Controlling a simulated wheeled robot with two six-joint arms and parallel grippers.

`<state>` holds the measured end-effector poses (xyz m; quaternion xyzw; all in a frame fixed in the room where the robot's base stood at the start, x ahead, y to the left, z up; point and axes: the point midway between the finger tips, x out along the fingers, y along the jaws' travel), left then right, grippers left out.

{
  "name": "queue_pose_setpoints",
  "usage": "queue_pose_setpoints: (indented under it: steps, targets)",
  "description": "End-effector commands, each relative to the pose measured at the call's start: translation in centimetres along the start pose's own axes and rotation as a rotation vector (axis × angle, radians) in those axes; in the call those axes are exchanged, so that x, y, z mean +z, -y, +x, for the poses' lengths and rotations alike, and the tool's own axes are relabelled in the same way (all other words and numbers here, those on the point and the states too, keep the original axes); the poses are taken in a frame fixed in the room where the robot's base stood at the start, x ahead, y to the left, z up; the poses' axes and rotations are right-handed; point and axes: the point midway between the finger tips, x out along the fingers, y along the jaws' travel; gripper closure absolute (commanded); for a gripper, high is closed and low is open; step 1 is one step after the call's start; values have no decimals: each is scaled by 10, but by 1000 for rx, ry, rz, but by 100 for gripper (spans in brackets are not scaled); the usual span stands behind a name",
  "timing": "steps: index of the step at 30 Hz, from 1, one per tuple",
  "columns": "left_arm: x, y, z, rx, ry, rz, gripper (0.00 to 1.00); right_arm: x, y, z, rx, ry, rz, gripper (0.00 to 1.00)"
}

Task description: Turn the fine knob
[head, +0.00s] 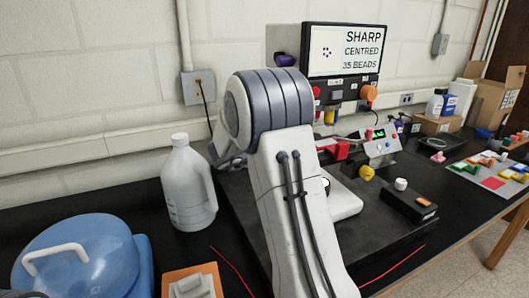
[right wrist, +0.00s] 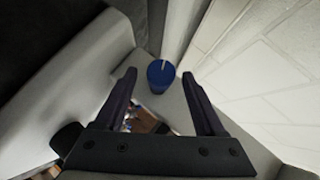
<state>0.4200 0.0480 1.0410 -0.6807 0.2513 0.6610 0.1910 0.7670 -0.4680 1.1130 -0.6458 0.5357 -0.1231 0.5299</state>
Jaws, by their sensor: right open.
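In the right wrist view a blue knob (right wrist: 160,78) with a white line on its end shows on a pale grey surface. My right gripper (right wrist: 160,73) is open, its two dark fingers on either side of the knob in the picture. No contact shows, and the depth between fingertips and knob is hard to judge. In the head view a large white and grey arm of mine covers the middle, and its gripper is hidden. A small dark purple part (head: 284,60) shows beside the screen; I cannot tell whether it is the knob. My left gripper is not identifiable.
The screen (head: 346,50) reads "SHARP CENTRED 35 BEADS". An orange knob (head: 368,92) sits below it. A white jug (head: 187,185) and a blue container (head: 80,262) stand at left. A black box (head: 410,205) lies right. The wall is close behind.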

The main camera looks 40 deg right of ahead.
Motion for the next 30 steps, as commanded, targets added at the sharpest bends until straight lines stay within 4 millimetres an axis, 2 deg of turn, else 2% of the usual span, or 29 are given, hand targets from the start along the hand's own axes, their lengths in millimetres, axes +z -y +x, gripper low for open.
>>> queue_pose_setpoints:
  steps: [5,12,16,21,30]
  targets:
    - [0,0,2,0,0,0,9,1,1,-23,-3,4,0,28]
    - [0,0,5,0,0,0,9,2,1,-72,-4,5,1,28]
    - [0,0,5,0,0,0,9,1,0,-91,-3,3,0,28]
    - [0,0,6,0,0,0,9,1,0,-103,0,2,0,28]
    - [0,0,6,0,0,0,9,1,0,-104,1,1,-1,28]
